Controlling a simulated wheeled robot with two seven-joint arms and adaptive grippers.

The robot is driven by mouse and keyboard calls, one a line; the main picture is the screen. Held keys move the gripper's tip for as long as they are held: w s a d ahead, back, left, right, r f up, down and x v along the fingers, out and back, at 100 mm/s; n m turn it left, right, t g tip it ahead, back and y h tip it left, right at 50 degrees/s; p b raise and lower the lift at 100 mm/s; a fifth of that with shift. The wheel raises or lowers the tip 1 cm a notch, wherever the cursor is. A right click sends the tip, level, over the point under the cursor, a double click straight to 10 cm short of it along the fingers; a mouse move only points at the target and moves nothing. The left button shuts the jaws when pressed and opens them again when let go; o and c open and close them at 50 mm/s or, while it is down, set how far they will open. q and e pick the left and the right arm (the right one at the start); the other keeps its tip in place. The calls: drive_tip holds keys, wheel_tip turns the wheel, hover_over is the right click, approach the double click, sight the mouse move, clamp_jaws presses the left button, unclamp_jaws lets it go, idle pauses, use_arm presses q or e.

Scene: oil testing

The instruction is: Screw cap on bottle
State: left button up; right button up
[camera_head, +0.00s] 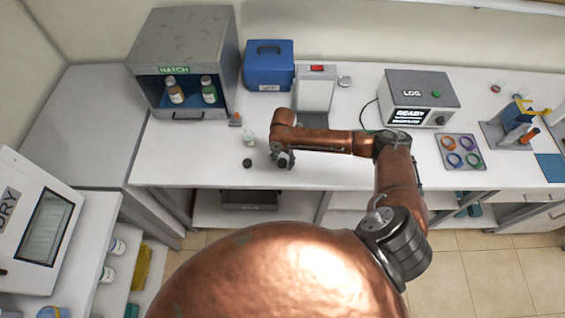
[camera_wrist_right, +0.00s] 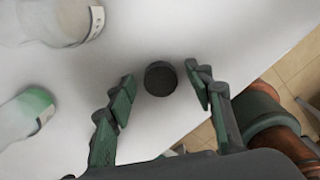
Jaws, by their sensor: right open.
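A small round black cap (camera_head: 247,163) lies on the white table near its front edge. In the right wrist view the cap (camera_wrist_right: 160,78) shows between the tips of my right gripper's fingers, free of them. My right gripper (camera_head: 284,160) is open and empty, just right of the cap in the head view. A small pale bottle (camera_head: 249,138) stands behind the cap. My left gripper is out of view.
A grey hatch box (camera_head: 190,55) holding two bottles stands at the back left. A blue case (camera_head: 268,68), a grey device (camera_head: 315,92) and an LDG meter (camera_head: 418,98) stand behind my arm. A tray of coloured rings (camera_head: 461,153) lies right. Table left of the cap is clear.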

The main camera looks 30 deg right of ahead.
sight(283, 162)
drive_tip(key=shift+c, duration=0.4)
drive_tip(key=c, duration=0.7)
drive_tip(key=shift+r, duration=0.1)
drive_tip(key=shift+r, duration=0.45)
drive_tip(key=r, duration=0.1)
drive_tip(key=r+b, duration=0.1)
drive_tip(key=shift+s+a+r, duration=0.2)
drive_tip(key=shift+r, duration=0.15)
drive_tip(key=s+a+r, duration=0.2)
drive_tip(key=s+r, duration=0.1)
drive_tip(key=s+a+r+b, duration=0.1)
drive_tip(key=s+a+r, duration=0.2)
drive_tip(key=s, duration=0.1)
drive_tip(key=s+a+r, duration=0.3)
drive_tip(key=shift+s+r, duration=0.15)
drive_tip(key=shift+s, duration=0.2)
